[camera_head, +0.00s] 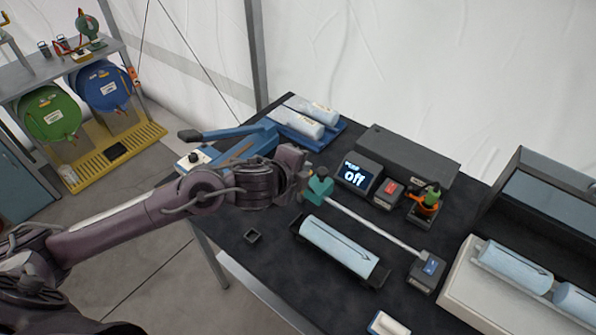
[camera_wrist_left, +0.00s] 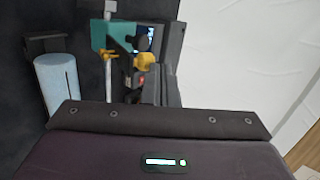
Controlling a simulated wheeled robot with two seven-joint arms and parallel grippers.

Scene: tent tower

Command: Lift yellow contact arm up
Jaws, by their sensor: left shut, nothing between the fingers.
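The gripper is shut, with nothing held. A yellow part (camera_wrist_left: 145,61) with a dark rounded end shows there just left of the fingers, and a smaller yellow piece (camera_wrist_left: 108,55) sits on the rod. I cannot tell whether the fingers touch the yellow part. In the head view no yellow arm is clear behind the gripper.
A pale blue cylinder (camera_head: 340,246) lies in a dark cradle beside the rod. The rod ends at a dark box (camera_head: 427,271). A blue lever tool (camera_head: 228,133) lies at the left.

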